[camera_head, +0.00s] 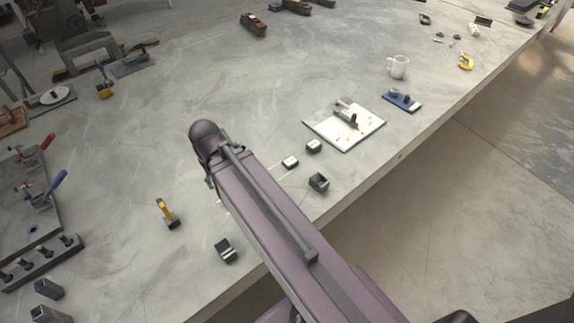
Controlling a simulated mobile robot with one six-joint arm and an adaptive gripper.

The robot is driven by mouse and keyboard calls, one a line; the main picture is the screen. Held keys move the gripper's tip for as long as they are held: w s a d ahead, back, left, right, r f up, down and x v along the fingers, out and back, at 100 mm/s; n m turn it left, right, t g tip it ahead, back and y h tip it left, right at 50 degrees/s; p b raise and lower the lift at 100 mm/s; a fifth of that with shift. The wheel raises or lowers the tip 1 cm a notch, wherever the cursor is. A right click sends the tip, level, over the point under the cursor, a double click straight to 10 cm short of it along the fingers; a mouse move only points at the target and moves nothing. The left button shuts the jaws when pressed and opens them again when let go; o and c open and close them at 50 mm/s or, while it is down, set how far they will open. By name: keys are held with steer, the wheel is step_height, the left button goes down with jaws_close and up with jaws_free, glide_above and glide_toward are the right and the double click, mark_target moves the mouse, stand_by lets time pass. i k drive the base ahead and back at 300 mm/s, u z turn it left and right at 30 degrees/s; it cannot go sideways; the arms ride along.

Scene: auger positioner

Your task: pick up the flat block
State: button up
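I cannot tell for sure which piece is the flat block. A dark, hollow-looking block (319,182) sits near the table's front edge. Another dark block with a pale face (225,250) lies left of my arm. My purple arm link crosses the middle of the view and ends in a dark rounded joint. My gripper does not show, and the arm hides the table beneath it.
A white plate with a tool on it (344,126), a blue-based tool (402,101) and a white mug (397,67) stand at right. A yellow-handled tool (167,213) lies left of my arm. Clamps and a peg rack (41,262) fill the left edge.

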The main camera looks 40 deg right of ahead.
mark_target(289, 163)
steer(key=u, duration=0.1)
steer(key=k, duration=1.8)
steer(key=z, duration=0.5)
steer(key=i, duration=1)
steer(key=z, duration=0.05)
